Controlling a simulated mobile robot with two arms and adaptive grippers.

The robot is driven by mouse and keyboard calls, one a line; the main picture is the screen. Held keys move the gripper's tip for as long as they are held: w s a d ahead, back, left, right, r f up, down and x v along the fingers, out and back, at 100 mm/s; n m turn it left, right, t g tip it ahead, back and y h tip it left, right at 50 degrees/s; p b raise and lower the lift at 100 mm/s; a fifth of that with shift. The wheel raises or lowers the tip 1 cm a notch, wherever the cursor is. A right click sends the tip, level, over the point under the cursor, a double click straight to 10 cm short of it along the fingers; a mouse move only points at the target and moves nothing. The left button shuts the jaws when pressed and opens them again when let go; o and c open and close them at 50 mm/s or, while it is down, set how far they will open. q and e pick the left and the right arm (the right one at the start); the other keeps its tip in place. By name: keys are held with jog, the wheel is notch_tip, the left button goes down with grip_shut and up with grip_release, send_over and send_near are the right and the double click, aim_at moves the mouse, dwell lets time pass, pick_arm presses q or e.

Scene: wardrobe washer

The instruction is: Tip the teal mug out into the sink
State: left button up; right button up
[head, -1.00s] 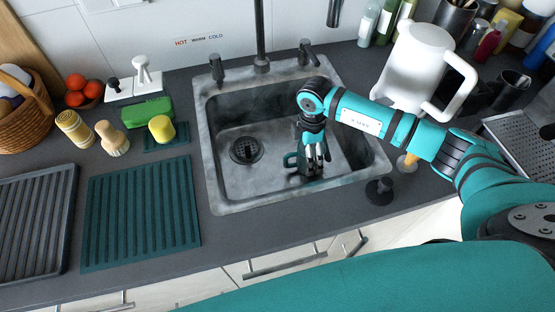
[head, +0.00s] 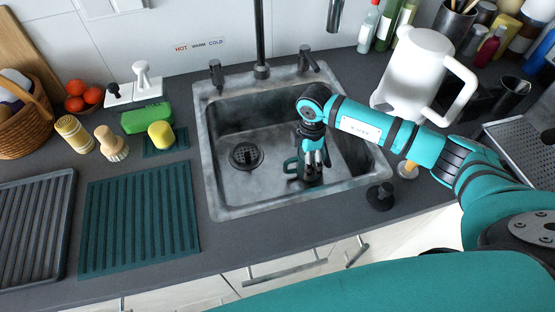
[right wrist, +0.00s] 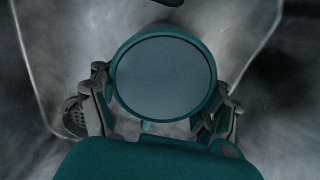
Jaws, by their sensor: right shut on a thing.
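The teal mug (head: 291,166) is inside the sink basin. Its handle shows left of my right gripper (head: 316,160), which hides much of its body in the head view. My right gripper is shut on the mug, with a finger on either side of it in the right wrist view. That view looks onto the mug's round teal rim (right wrist: 121,100), around a smooth grey-blue surface; I cannot tell whether this is liquid or the mug's bottom. The mug looks about upright, low in the basin. The sink (head: 222,195) is grey, with a dark drain (head: 246,155) left of the mug. My left gripper is not in view.
A tall tap (head: 261,45) and two handles stand behind the sink. A white jug (head: 412,75) stands close to my right forearm. A black stopper (head: 380,196) sits at the sink's right front. A teal drying mat (head: 140,220) lies left of the sink.

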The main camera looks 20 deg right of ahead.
jog(key=shift+r+p, duration=2.05)
jog(key=shift+r, duration=0.5)
